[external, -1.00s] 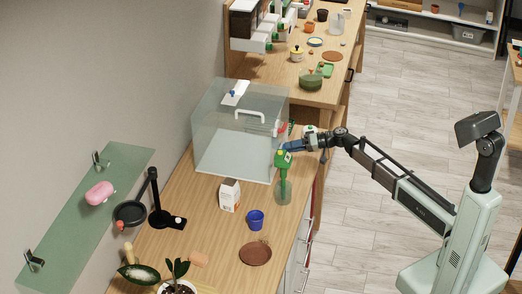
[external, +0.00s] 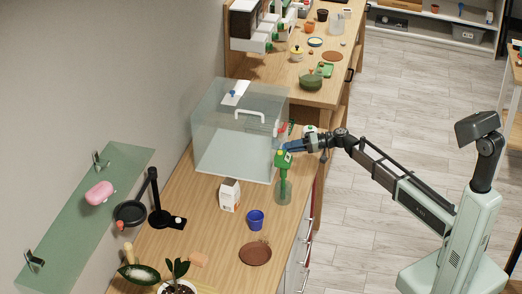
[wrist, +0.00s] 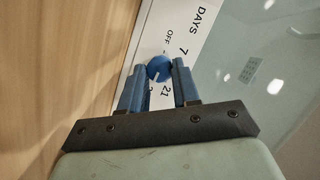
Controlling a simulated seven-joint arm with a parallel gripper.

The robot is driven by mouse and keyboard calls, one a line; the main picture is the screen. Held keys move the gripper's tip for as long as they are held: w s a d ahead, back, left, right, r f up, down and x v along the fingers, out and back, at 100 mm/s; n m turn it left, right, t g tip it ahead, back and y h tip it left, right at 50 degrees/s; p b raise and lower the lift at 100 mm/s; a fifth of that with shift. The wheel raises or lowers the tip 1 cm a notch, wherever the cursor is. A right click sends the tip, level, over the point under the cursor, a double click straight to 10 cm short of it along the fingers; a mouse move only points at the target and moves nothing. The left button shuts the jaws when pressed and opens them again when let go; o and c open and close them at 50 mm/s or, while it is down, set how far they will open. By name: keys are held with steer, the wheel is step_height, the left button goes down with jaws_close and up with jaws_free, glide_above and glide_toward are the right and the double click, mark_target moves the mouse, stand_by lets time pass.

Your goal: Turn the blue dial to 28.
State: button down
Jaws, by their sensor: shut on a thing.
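In the wrist view the blue dial (wrist: 159,68) is round, with a pale pointer line, and sits on a white label strip (wrist: 178,40). The strip reads DAYS, 7, OFF and 21, plus a number mostly hidden by a finger. The pointer line points down and slightly left, near 21 and the hidden number. My gripper (wrist: 159,74) has its blue fingers on either side of the dial, shut on it. In the external view my gripper (external: 290,148) is at the counter's right edge, by the glass case (external: 232,150); the dial cannot be made out there.
A green-topped spray bottle (external: 283,188) stands very close to my gripper. A white carton (external: 230,195), a blue pot (external: 255,220), a brown saucer (external: 255,254) and a black lamp (external: 160,216) stand on the counter. The floor on the right is clear.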

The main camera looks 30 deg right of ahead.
steer(key=c, duration=0.8)
jaws_free()
steer(key=v, duration=1.4)
steer(key=shift+w+m, duration=0.1)
steer(key=shift+m, duration=0.2)
steer(key=s+d+f+m+g+h, duration=0.1)
steer(key=s+d+f+g+h, duration=0.2)
steer(key=s+f, duration=0.55)
steer(key=s+d+f+g+h, duration=0.25)
steer(key=s+f+h, duration=0.2)
steer(key=f, duration=0.75)
steer(key=s+d+f+m+g+h, duration=0.1)
steer(key=s+d+f+h, duration=0.3)
steer(key=s+f, duration=0.45)
steer(key=s+f+g, duration=0.2)
steer(key=s+f, duration=0.5)
steer(key=s, duration=0.4)
steer(key=s+f+n+g+h, duration=0.1)
steer(key=s+f+g, duration=0.2)
steer(key=s+f, duration=0.4)
steer(key=s+a+f+n+g+h, duration=0.1)
steer(key=s+f, duration=0.7)
steer(key=s, duration=0.8)
steer(key=shift+s+a+g, duration=0.1)
steer(key=shift+s+g, duration=0.1)
steer(key=shift+g, duration=0.65)
